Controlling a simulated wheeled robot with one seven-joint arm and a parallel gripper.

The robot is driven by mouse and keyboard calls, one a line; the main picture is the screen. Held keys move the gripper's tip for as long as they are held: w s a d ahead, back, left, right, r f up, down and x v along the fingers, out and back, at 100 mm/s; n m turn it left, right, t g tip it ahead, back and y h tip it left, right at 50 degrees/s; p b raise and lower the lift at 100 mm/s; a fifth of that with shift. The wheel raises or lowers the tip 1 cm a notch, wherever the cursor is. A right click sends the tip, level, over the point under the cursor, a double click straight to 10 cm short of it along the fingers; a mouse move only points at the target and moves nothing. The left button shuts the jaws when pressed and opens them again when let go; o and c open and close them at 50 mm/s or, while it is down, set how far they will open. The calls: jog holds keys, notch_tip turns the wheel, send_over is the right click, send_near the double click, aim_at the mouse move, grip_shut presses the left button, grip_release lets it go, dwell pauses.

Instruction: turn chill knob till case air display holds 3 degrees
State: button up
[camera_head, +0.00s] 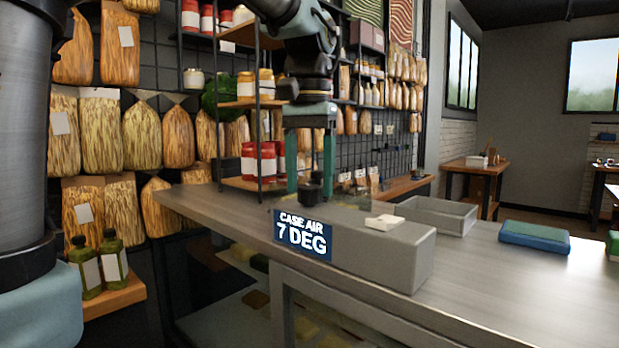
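The case air display (303,235) is a blue panel on the front of a grey box (395,251) on the counter. It reads "CASE AIR 7 DEG". A small dark knob (311,192) stands on top of the box near its left end, just behind the display. My gripper (311,190) points straight down over the knob, with its two teal fingers spread wide to either side. The gripper looks open, and the fingers seem apart from the knob. Whether either fingertip touches it is too small to tell.
A small white block (384,221) lies on the grey box. A grey open tray (437,215) and a blue-green flat item (534,236) lie farther right on the counter (480,275). A shelf rack with jars (258,161) stands behind my gripper. The counter's right part is mostly clear.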

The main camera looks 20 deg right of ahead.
aim_at(310, 186)
jog(key=shift+o, duration=0.7)
notch_tip(310, 186, up, 11)
jog(key=shift+b, duration=0.45)
jog(key=shift+f, duration=0.1)
